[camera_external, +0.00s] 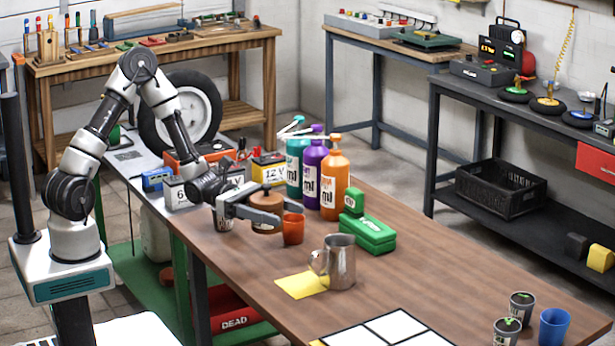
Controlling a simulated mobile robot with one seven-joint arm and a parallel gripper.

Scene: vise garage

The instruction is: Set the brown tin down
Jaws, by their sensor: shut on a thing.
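The brown tin (266,203) is a short round tin at the left part of the brown table. My gripper (262,214) is shut on it, with one finger on each side. The tin appears just above or at the table top; whether it touches the table I cannot tell. Part of the tin is hidden behind the gripper's fingers.
Several bottles (333,177) and a yellow battery (268,170) stand behind the tin. A green case (369,235), a metal jug (340,262) and a yellow sheet (301,285) lie to the right. The table's front-left stretch (240,262) is clear.

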